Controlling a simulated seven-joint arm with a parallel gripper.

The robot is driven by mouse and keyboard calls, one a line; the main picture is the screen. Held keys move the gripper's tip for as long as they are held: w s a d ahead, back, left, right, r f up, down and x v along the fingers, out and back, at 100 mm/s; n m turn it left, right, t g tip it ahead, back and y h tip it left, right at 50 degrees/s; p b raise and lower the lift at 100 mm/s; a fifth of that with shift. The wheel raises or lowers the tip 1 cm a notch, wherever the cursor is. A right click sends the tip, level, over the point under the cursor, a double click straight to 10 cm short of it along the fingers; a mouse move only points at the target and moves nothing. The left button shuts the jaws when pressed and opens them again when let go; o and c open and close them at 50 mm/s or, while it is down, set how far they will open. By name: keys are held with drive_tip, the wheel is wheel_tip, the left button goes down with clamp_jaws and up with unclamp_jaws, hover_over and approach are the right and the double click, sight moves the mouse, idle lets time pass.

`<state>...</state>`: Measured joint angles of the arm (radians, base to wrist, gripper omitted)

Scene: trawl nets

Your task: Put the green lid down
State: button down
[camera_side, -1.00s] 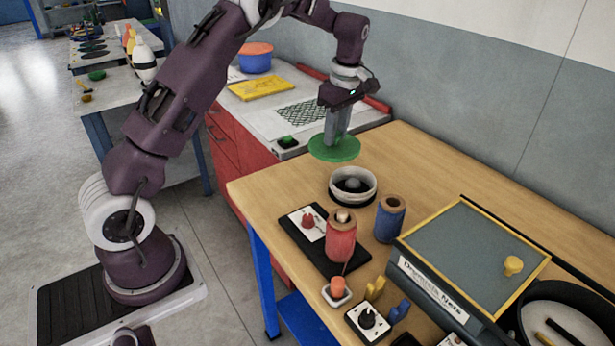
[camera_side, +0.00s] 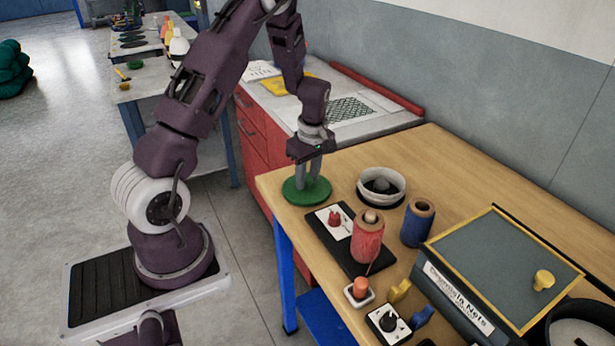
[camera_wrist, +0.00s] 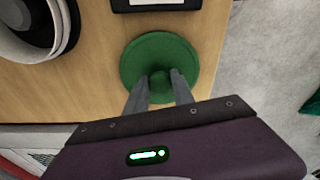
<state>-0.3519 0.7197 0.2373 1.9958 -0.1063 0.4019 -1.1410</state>
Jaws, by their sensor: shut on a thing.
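The green lid (camera_side: 294,192) is a flat round disc at the left end of the wooden table, close to its edge. It is level and appears to be at the tabletop; I cannot tell whether it touches the wood. My gripper (camera_side: 309,180) points down over it with its fingers shut on its knob. In the wrist view the lid (camera_wrist: 137,62) shows whole, with the round green knob between the fingertips of my gripper (camera_wrist: 160,82). The white round container (camera_side: 381,186) stands open to the right of the lid, with something dark inside.
A black board (camera_side: 345,240) with a red spool (camera_side: 368,238) lies just in front of the lid. A blue spool (camera_side: 417,224) stands further right. The wooden table's (camera_side: 440,160) back part is clear. A red cabinet (camera_side: 262,130) with a light top adjoins behind.

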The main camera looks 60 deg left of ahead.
drive_tip(key=shift+f, duration=0.1)
drive_tip(key=c, duration=1.1)
unclamp_jaws()
